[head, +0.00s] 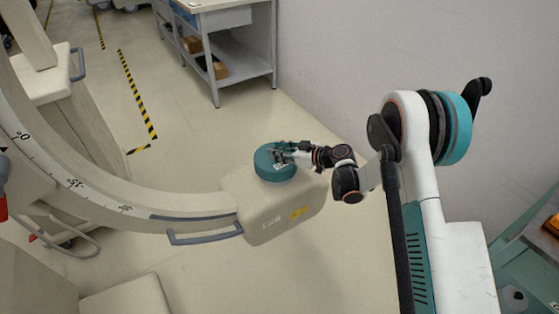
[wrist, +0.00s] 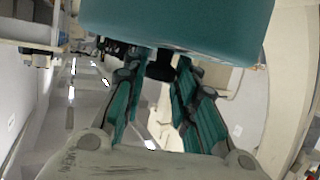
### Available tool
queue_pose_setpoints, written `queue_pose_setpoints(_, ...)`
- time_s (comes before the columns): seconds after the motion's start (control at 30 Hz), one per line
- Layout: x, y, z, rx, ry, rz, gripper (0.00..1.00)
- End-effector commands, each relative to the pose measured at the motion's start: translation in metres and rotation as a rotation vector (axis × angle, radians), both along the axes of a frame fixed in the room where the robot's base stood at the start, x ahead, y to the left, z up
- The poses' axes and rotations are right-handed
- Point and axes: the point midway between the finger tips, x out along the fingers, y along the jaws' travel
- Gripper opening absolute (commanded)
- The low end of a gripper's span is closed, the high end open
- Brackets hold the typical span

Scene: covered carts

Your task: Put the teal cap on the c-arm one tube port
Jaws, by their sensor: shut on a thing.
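The teal cap (head: 266,169) is a round, thick disc over the top of the beige tube housing (head: 287,218) at the end of the C-arm (head: 107,195). My gripper (head: 284,153) reaches in from the right and is shut on the cap. In the wrist view, the teal cap (wrist: 180,25) fills the top of the picture. The fingers of my gripper (wrist: 160,66) converge on a dark part under its edge. The tube port is not visible; the cap covers that area in the head view. I cannot tell whether the cap touches the housing.
A blue-grey handle (head: 205,238) sticks out from the C-arm beside the housing. A grey workbench with shelves (head: 215,60) stands at the back against the wall. A green-topped table (head: 530,260) is at the lower right. The floor behind the housing is clear.

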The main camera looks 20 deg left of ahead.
Motion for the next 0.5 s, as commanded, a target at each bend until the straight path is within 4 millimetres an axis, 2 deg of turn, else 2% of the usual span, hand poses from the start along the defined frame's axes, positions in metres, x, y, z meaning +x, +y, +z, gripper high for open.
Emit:
queue_pose_setpoints(0.2,0.0,0.0,-0.034,0.0,0.0,0.0,0.01)
queue_pose_setpoints(0.5,0.0,0.0,-0.036,0.0,0.0,0.0,0.01)
